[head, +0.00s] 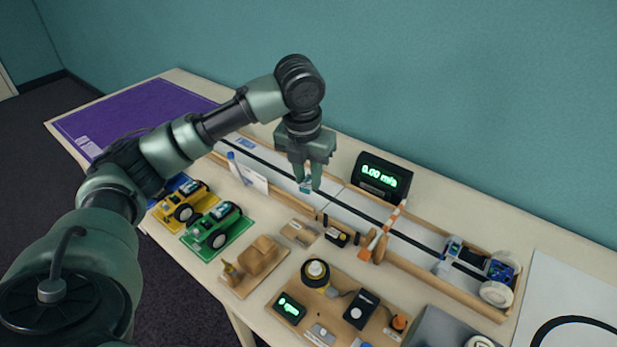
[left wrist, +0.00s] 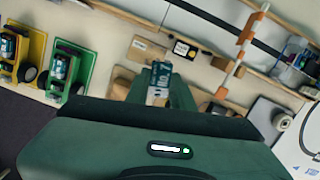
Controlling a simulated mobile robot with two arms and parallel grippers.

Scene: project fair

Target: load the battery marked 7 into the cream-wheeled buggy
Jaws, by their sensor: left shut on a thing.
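My left gripper (head: 308,186) is shut on a small teal and white battery (head: 306,187), held above the white track. The battery also shows between the fingers in the left wrist view (left wrist: 159,82); its number cannot be read. A buggy with cream wheels (head: 496,292) and a blue board (head: 500,270) stands at the right end of the track, well to the right of the gripper. It shows at the right edge of the left wrist view (left wrist: 297,68). I cannot make out its battery bay. My right gripper is not in view.
An orange-striped barrier (head: 384,230) stands across the track between gripper and buggy. A speed display (head: 384,176) reading 0.00 m/s stands behind. Yellow (head: 183,203) and green (head: 218,227) buggies are at left. A wooden board (head: 335,310) with a scale is in front.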

